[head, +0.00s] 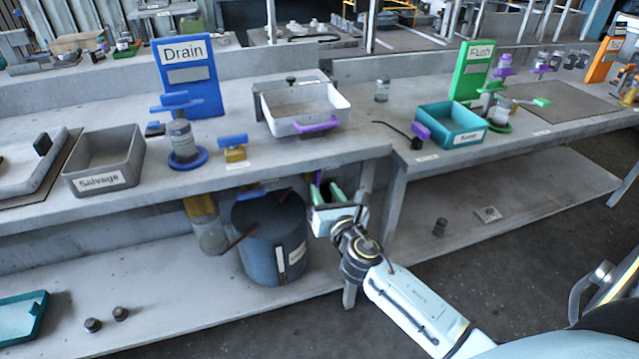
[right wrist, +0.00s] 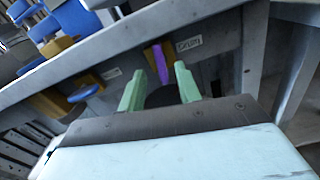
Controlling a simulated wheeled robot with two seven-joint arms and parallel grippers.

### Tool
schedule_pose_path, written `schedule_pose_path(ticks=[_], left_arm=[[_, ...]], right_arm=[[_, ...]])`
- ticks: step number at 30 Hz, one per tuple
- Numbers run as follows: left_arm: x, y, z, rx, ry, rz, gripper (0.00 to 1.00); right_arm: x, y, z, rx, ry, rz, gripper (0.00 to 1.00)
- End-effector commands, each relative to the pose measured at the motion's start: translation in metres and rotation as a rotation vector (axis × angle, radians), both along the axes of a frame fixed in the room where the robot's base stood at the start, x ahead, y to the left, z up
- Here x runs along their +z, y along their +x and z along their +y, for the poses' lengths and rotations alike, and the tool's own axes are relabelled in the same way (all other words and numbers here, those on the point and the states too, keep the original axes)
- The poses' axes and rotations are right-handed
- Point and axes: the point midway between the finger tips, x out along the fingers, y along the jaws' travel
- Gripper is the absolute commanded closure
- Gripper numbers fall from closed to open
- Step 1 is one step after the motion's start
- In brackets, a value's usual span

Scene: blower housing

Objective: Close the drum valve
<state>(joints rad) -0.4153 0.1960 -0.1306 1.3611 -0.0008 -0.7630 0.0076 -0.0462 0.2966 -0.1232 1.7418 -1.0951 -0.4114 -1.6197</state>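A dark blue-grey drum (head: 270,245) with a white label stands on the shelf under the bench. A purple handle (head: 318,180) shows at the bench's front underside, just right of the drum, partly hidden by my right gripper. In the right wrist view the purple handle (right wrist: 161,63) hangs beside a small label I cannot read surely. My right gripper (head: 326,190) is open. In the right wrist view its green fingertips (right wrist: 160,84) are apart, with the handle seen between and beyond them; I cannot tell whether they touch it. My left gripper is out of view.
A blue knob (right wrist: 84,93) is left of the handle under the bench edge. A yellow-topped jar (head: 207,232) is beside the drum. On the bench stand a white tray (head: 345,101) and a teal bin (head: 474,130).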

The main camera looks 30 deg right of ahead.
Motion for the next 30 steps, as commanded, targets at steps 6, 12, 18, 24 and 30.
schedule_pose_path(ticks=[6,12,18,24,30], left_arm=[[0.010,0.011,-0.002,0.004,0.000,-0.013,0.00],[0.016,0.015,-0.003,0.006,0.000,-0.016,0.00],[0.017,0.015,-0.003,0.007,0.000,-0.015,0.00],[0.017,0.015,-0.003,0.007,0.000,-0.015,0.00],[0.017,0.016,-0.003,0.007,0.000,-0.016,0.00]], right_arm=[[-0.001,0.033,-0.008,0.001,0.001,0.000,0.66],[-0.001,0.044,-0.011,0.000,0.001,0.001,0.66],[-0.001,0.045,-0.011,0.001,0.002,0.000,0.66],[-0.001,0.045,-0.011,0.001,0.002,0.000,0.83],[-0.001,0.044,-0.011,0.001,0.002,0.001,1.00]])
